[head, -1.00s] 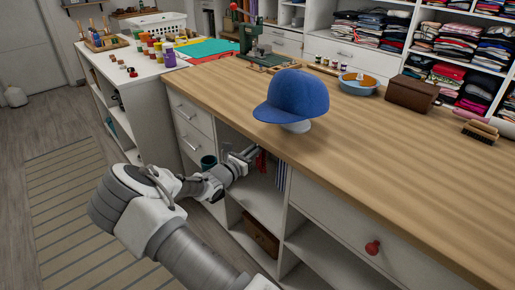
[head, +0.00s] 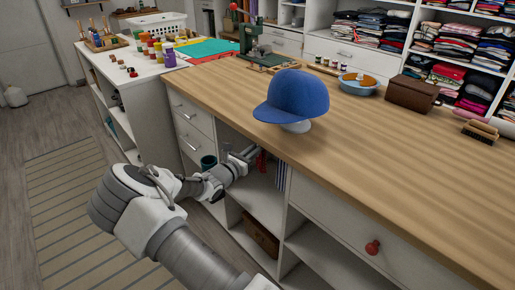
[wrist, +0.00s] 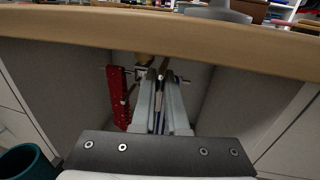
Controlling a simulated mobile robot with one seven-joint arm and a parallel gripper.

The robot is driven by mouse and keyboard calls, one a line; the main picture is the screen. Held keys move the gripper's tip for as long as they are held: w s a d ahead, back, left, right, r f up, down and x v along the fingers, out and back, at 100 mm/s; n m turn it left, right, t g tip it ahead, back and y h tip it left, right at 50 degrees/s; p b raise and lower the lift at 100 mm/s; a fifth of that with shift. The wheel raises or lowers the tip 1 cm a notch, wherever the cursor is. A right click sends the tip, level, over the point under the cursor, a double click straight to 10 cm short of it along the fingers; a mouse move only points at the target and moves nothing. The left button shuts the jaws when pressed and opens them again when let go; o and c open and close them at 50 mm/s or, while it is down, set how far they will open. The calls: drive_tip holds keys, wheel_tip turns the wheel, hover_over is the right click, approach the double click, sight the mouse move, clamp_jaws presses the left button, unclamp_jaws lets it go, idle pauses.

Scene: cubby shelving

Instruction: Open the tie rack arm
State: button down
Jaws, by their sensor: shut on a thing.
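The tie rack hangs under the tabletop inside the open cubby; in the wrist view its metal crosspiece (wrist: 141,73) shows just beyond my fingertips. My gripper (wrist: 161,84) reaches into the cubby and is shut on a thin, dark bar, the tie rack arm (wrist: 163,67). A red patterned strip (wrist: 119,98) hangs just left of the fingers, apart from them. In the head view my gripper (head: 243,157) is at the cubby opening below the tabletop edge. The red strip (head: 261,161) shows behind it. The fingers hide much of the rack arm.
The wooden tabletop (head: 370,150) overhangs the cubby closely above my gripper. A blue cap (head: 291,97) sits on a stand above. A teal bin (wrist: 25,162) stands at lower left. Drawers (head: 190,119) flank the cubby on the left, and a brown box (head: 262,236) lies below.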

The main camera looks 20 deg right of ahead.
drive_tip(key=w+a+p+v, duration=0.1)
drive_tip(key=w+p+v, duration=0.1)
drive_tip(key=v, duration=1)
drive_tip(key=w+a+p+v, duration=0.1)
drive_tip(key=w+p+v, duration=0.1)
drive_tip(key=v, duration=1)
drive_tip(key=shift+a+p, duration=0.35)
drive_tip(key=shift+p, duration=0.15)
drive_tip(key=c, duration=0.9)
unclamp_jaws()
drive_tip(key=shift+c, duration=0.2)
drive_tip(key=p+v, duration=0.1)
drive_tip(key=v, duration=1.6)
drive_tip(key=shift+a, duration=0.2)
drive_tip(key=shift+s, duration=0.1)
